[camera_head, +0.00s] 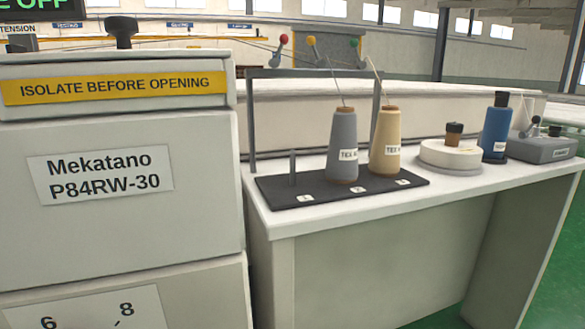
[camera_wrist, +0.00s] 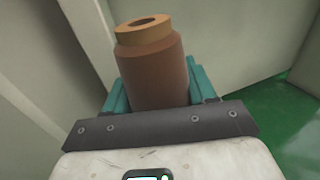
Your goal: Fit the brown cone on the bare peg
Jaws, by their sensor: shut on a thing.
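The brown cone (camera_wrist: 155,75) is in my gripper (camera_wrist: 160,88) in the wrist view, its tan top ring facing up. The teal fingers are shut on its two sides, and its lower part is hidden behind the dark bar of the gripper. The head view does not show my gripper or the brown cone. In the head view the bare peg (camera_head: 293,167) stands upright at the left end of a black base plate (camera_head: 262,186) on the white table.
A grey cone (camera_head: 343,145) and a tan cone (camera_head: 386,142) stand on the plate's other places, with threads above. A metal frame (camera_head: 251,125) rises behind. A white cabinet (camera_head: 120,190) stands left.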

